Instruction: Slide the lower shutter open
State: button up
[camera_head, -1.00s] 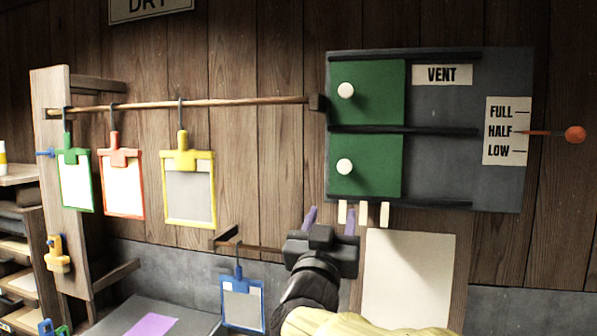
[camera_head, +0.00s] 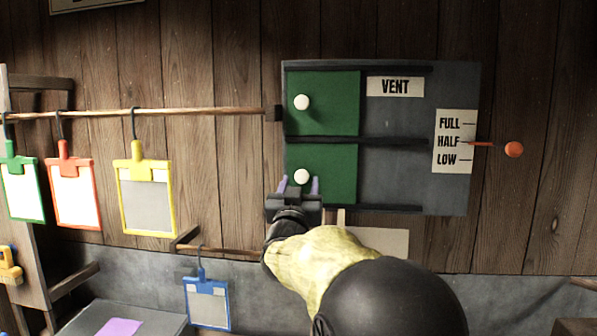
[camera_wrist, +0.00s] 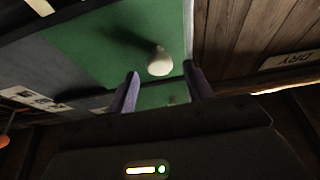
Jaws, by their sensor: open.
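The lower shutter (camera_head: 335,175) is a green panel at the left end of its track, with a round white knob (camera_head: 302,176) near its left side. My gripper (camera_head: 299,183) is open, its two purple fingers pointing at the board. In the head view the knob appears between the fingertips. In the wrist view the lower shutter (camera_wrist: 90,50) fills the upper part, and its knob (camera_wrist: 160,62) shows between and beyond the fingers, with no clear contact. The rest of the panel's lower left edge is hidden behind my gripper.
The upper green shutter (camera_head: 335,105) with its own white knob (camera_head: 301,102) sits above, also at left. Dark rails (camera_head: 395,142) bound the tracks; the grey board (camera_head: 395,178) right of the lower shutter is clear. An orange-knobbed lever (camera_head: 513,149) points at HALF.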

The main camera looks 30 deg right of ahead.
jog(key=shift+x, duration=0.85)
grip_shut()
